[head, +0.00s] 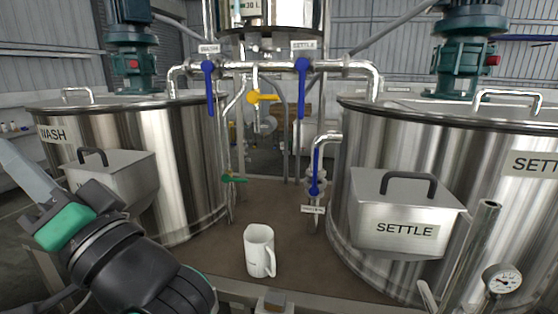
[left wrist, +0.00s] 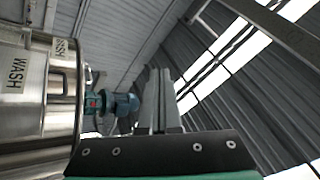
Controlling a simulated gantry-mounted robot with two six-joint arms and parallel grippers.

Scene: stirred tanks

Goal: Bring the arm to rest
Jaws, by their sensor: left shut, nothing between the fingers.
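My left gripper (head: 22,168) is at the left edge of the head view, with its arm coming up from the bottom left. Its grey fingers point up and to the left, in front of the WASH tank (head: 185,165). In the left wrist view the fingers of my left gripper (left wrist: 160,98) stand side by side, shut with nothing held. The WASH tank (left wrist: 35,85) is at the left of that view, and the wall and roof fill the rest. My right gripper is in neither view.
The SETTLE tank (head: 365,160) stands at the right with a lidded SETTLE box (head: 405,215) on its front. A white jug (head: 259,251) stands on the brown floor plate between the tanks. Pipes with blue valve handles (head: 302,88) cross above.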

